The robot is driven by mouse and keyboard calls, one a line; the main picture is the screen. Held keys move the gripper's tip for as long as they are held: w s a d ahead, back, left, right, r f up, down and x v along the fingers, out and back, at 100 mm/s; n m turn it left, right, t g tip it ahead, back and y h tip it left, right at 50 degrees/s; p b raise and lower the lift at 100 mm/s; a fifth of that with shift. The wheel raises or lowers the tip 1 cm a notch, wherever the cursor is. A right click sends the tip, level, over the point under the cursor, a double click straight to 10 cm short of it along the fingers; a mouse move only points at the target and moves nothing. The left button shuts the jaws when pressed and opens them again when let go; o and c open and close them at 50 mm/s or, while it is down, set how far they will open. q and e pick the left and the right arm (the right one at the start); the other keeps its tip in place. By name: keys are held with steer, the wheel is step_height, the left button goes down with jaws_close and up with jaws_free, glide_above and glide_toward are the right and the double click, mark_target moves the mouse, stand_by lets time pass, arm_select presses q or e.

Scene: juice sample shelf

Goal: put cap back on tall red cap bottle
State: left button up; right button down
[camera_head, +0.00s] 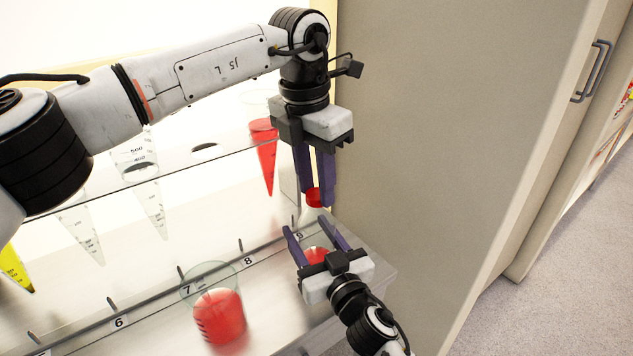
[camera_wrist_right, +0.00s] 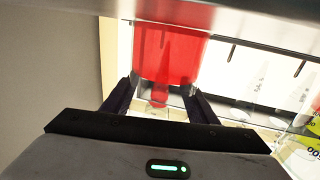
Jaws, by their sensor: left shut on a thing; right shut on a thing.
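My left gripper (camera_head: 317,200), pointing down from above, is shut on the red cap (camera_head: 315,195), which sits between its fingertips. The cap is right above the pale neck of the bottle (camera_head: 313,214); whether it touches the neck I cannot tell. My right gripper (camera_head: 304,223) is shut on the bottle at the shelf's right end, below the left gripper. Red liquid (camera_head: 315,255) shows between its fingers. In the right wrist view the bottle's red body (camera_wrist_right: 172,48) stands in front of my two dark fingers, and its lower part is partly hidden.
A clear beaker of red liquid (camera_head: 220,316) stands near slot 7 on the shelf. Conical tubes hang in the rack behind, one with red liquid (camera_head: 265,160) close to my left gripper. A beige cabinet wall (camera_head: 430,130) stands close on the right.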

arm_select(q)
steer(key=m, duration=0.4)
steer(key=m+g, duration=0.1)
steer(key=m, duration=0.4)
steer(key=shift+w+m, duration=0.1)
steer(key=shift+m, duration=0.3)
steer(key=m, duration=0.5)
steer(key=shift+g, duration=0.4)
steer(key=m, duration=0.4)
steer(key=shift+w+d+m, duration=0.1)
steer(key=shift+m, duration=0.9)
steer(key=o, duration=1.1)
steer(key=shift+c, duration=0.2)
